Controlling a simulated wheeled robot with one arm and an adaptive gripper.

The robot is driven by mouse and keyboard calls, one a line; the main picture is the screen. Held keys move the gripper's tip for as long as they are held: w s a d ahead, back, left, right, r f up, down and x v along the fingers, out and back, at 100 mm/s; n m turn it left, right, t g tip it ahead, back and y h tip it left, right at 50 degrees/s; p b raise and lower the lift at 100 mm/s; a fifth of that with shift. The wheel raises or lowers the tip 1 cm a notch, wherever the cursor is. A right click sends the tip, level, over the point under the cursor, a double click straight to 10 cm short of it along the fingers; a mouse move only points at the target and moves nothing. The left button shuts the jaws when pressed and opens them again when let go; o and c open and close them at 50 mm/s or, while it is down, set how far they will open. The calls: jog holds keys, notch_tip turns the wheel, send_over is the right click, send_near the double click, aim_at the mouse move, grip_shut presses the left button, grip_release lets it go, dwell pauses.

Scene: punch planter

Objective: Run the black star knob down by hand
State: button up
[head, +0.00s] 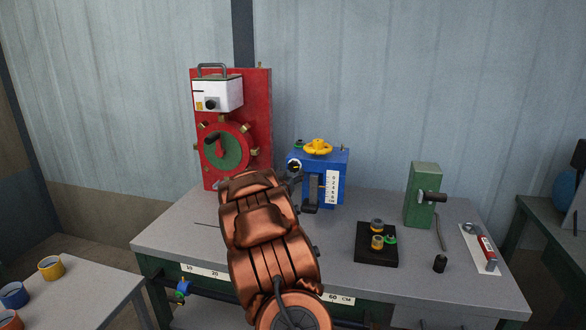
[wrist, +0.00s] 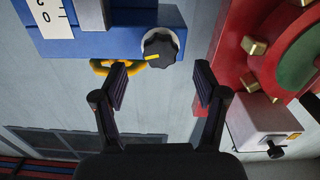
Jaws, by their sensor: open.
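The black star knob (wrist: 160,48) has a yellow mark and sits against a white round plate on the blue box (wrist: 110,35). In the head view the knob (head: 294,164) is at the upper left of the front of the blue box (head: 337,165). My gripper (wrist: 161,85) is open and empty in the wrist view. The knob appears just beyond the fingertips, between them in the picture and apart from both. In the head view my copper arm hides most of the gripper, near the box's left side.
A yellow handwheel (head: 318,147) tops the blue box. A red panel (head: 257,115) with a green disc (head: 228,152) stands left, close to the right finger in the wrist view. A green block (head: 421,195) and a black tray (head: 376,258) stand right on the grey bench (head: 330,275).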

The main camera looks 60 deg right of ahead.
aim_at(293, 167)
jog(key=shift+p+x, duration=0.35)
jog(key=shift+x, duration=1.95)
jog(key=shift+c, duration=0.4)
jog(key=c, duration=1.1)
jog(key=shift+o, duration=0.2)
jog(key=shift+f+b, duration=0.1)
jog(key=shift+b, duration=0.2)
jog(key=shift+m+b, duration=0.55)
jog(key=shift+m, duration=0.05)
jog(key=shift+m+b, duration=1.05)
jog(key=shift+m, duration=0.15)
